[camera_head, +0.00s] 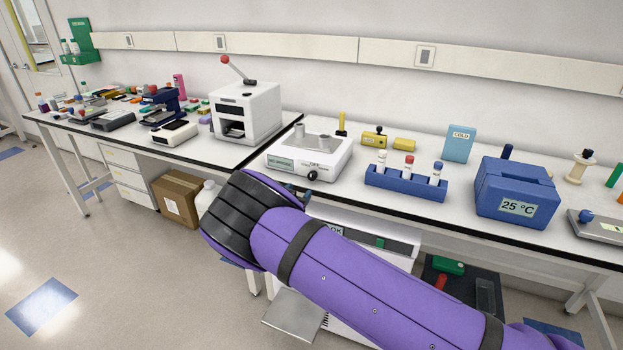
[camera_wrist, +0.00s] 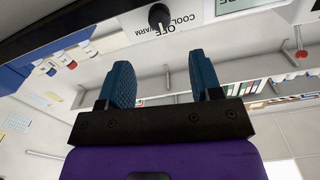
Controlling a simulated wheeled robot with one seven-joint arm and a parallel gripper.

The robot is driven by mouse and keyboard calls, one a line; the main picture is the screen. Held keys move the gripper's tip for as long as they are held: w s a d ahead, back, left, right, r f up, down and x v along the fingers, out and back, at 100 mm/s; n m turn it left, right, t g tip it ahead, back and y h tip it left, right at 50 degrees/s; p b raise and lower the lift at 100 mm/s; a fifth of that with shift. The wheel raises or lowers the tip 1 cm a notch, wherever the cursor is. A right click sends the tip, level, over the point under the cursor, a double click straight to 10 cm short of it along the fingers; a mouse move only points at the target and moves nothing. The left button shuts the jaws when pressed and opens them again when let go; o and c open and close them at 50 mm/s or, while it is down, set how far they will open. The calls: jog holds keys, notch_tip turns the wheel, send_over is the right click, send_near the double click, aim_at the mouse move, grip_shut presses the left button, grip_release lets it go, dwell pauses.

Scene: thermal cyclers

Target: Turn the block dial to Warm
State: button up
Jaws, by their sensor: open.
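The block dial (camera_head: 312,175) is a black knob on the front of a white block unit (camera_head: 328,158) with a grey metal top. In the wrist view the dial (camera_wrist: 159,15) is at the top, by the words OFF, COOL and WARM. A pale pointer mark on it shows near OFF, but its exact setting is hard to read. My gripper (camera_wrist: 163,78) is open and empty, its two blue fingers spread towards the unit's front. The dial appears between and beyond the fingertips, apart from them. In the head view my purple arm mostly hides the gripper.
A blue rack (camera_head: 405,183) with several capped tubes and a blue 25 °C box (camera_head: 515,190) stand right of the unit. A white lever press (camera_head: 245,112) stands left. The bench's black front edge (camera_head: 480,227) is close by my arm.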

aim_at(311, 177)
jog(key=x, duration=0.9)
jog(key=shift+w, duration=0.15)
jog(key=c, duration=0.9)
jog(key=shift+d+m, duration=0.15)
jog(key=shift+m, duration=1.45)
jog(key=shift+c, duration=0.2)
jog(key=o, duration=0.9)
jog(key=shift+o, duration=0.2)
jog(key=v, duration=1.1)
